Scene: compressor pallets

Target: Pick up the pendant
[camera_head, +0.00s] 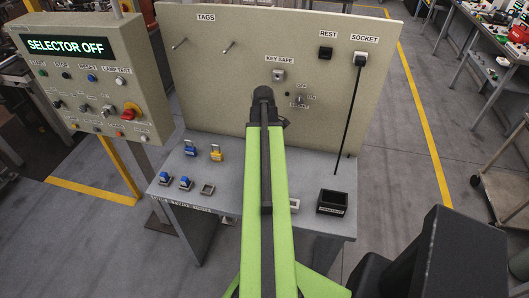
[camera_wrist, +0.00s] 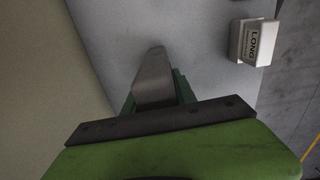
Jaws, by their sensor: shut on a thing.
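I cannot pick out the pendant with certainty. I cannot tell whether this is the pendant. In the head view my own green arm hides the jaws.
The beige panel (camera_head: 220,85) carries pegs, a key safe and a switch. The bench (camera_head: 235,182) holds blue and yellow padlocks, small trays and a black bin (camera_head: 332,202). A white box marked LONG (camera_wrist: 254,42) is at right. A control box (camera_head: 95,75) stands left.

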